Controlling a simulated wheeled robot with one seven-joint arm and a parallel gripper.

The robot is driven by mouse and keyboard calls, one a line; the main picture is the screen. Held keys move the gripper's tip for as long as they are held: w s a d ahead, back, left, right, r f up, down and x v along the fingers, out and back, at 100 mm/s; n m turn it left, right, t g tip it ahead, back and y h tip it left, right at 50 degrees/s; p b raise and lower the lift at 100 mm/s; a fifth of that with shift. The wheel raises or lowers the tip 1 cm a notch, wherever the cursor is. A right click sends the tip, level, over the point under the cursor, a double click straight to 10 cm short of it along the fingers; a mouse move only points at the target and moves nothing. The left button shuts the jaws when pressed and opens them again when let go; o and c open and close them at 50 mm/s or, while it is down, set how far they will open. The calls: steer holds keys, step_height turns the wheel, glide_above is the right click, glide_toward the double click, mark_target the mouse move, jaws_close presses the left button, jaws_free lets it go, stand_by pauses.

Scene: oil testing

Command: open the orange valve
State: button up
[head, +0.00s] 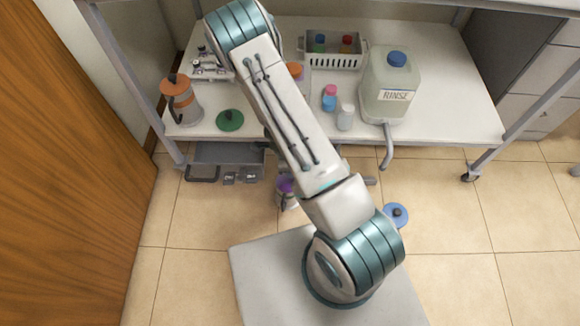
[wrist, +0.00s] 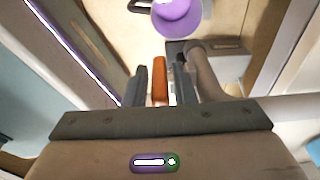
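An orange lever-like piece (wrist: 160,84), which looks like the orange valve's handle, shows in the wrist view. It stands between the two fingers of my gripper (wrist: 162,88). The fingers are apart on either side of it, with narrow gaps visible, so my gripper looks open around it. In the head view my arm link covers the gripper and the valve handle. An orange-topped item (head: 295,70) shows beside the arm there, on the table; I cannot tell whether it belongs to the valve.
The white table (head: 455,115) holds a rinse jug (head: 390,85), small bottles (head: 345,118), a white basket (head: 333,60), an orange-lidded pitcher (head: 182,100) and a green lid (head: 230,120). A purple-topped container (head: 286,190) is in front, also in the wrist view (wrist: 178,15).

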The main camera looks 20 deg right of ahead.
step_height(320, 180, up, 14)
steer(key=a+p, duration=0.1)
steer(key=p, duration=0.5)
steer(key=shift+w+a+f, duration=0.15)
steer(key=shift+w+a, duration=0.15)
steer(key=shift+a, duration=0.05)
